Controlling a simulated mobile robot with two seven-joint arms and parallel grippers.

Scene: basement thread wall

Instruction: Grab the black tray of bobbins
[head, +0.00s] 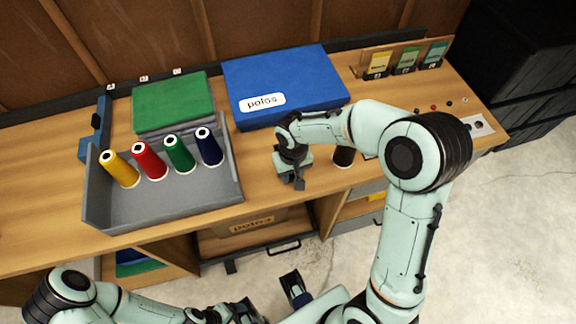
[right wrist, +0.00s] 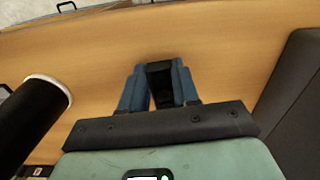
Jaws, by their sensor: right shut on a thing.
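My right gripper (head: 298,182) is low over the workbench, right of the grey tray. In the right wrist view its blue fingers (right wrist: 160,88) are close together, shut on a small dark thing (right wrist: 160,80), mostly hidden between them; I cannot tell what it is. The dark grey tray (head: 160,208) holds yellow, red, green and navy thread cones. Its wall (right wrist: 293,95) seems to be the dark panel at the right of the wrist view. I see no clearly black tray of bobbins. My left gripper (head: 272,298) is low in front of the bench, fingers apart and empty.
A black cone (right wrist: 32,115) stands close beside my right gripper. A blue box (head: 300,80) and a green stack (head: 170,100) lie behind. A wooden card rack (head: 405,60) stands at the back right. The bench front between tray and gripper is clear.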

